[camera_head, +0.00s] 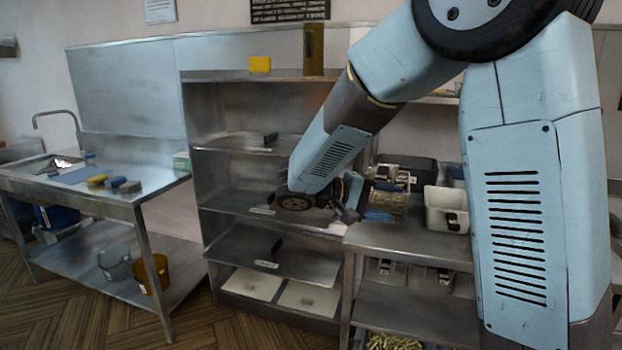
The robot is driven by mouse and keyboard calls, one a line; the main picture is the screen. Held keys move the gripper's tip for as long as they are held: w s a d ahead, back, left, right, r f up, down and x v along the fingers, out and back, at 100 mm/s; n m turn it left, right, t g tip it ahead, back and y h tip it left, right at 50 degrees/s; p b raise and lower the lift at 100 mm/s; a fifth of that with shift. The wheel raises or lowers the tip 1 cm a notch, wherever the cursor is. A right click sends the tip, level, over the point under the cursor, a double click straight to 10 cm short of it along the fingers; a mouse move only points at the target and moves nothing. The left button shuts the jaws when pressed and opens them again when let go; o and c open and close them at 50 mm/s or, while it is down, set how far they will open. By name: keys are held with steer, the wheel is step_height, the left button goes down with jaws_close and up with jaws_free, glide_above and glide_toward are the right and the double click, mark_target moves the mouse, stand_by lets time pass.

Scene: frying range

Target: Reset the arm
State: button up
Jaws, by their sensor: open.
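My arm reaches in from the upper right, bends at a large dark joint, and slopes down to the left. My gripper (362,212) is at the arm's far end, near the middle of the view, just above the left edge of a steel table (400,240). The gripper is small and partly hidden by my own wrist, and its jaws are open. I see nothing held in it. A wire basket (392,186) stands close behind and right of the gripper; whether they touch is unclear.
A white container (446,208) stands on the table right of the gripper. A steel shelf rack (240,142) stands close behind my forearm, with a yellow box (260,64) on top. A sink bench (130,195) is at left. The floor at lower left is clear.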

steer(key=s+d+m+g+y, duration=0.1)
steer(key=s+d+g+y, duration=0.1)
steer(key=s+d+y, duration=0.85)
steer(key=s+a+r+m+t+y, duration=0.1)
steer(key=s+t+y, duration=0.1)
steer(key=s, duration=0.3)
steer(key=s+a+r+t+y, duration=0.2)
steer(key=s+t, duration=0.1)
steer(key=s, duration=0.2)
steer(key=shift+s+a+r+m, duration=0.2)
steer(key=shift+r+m, duration=0.05)
steer(key=shift+m, duration=0.15)
